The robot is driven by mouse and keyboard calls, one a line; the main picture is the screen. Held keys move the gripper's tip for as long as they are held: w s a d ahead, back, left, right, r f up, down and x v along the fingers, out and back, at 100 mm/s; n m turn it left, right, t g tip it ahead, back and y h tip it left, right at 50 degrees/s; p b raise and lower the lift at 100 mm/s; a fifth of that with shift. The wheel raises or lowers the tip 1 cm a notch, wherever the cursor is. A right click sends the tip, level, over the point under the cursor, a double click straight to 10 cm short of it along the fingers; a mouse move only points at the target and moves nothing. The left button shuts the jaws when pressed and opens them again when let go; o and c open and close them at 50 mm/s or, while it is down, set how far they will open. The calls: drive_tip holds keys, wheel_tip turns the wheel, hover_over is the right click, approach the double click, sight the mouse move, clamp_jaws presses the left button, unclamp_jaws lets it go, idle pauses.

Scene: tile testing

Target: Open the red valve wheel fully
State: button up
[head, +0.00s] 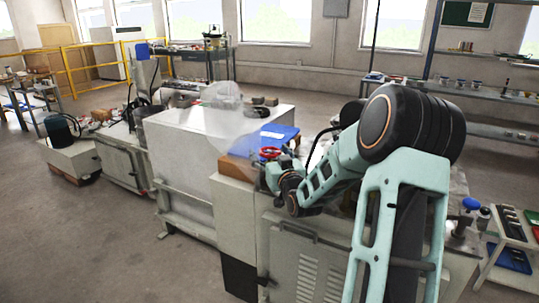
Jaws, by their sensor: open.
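The red valve wheel (270,153) shows small near the middle of the head view, beside a blue panel on the machine. My arm reaches from the right and folds down to the wheel. My gripper (283,161) is small and dark, close to the wheel's right side, and is open. The picture is too small to tell whether its fingers touch the rim or sit apart from it. The valve body below the wheel is largely hidden by my wrist.
A large grey machine (185,150) with a translucent cover (226,108) stands left of the wheel. A blue sheet (279,132) lies just behind the wheel. A low shelf (513,238) with trays is at the lower right. The floor at the lower left is clear.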

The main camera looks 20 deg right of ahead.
drive_tip(key=shift+w, duration=0.1)
drive_tip(key=shift+c, duration=0.6)
drive_tip(key=c, duration=1.1)
drive_tip(key=shift+n+y, duration=0.8)
drive_tip(key=shift+y, duration=0.4)
drive_tip(key=o, duration=1.2)
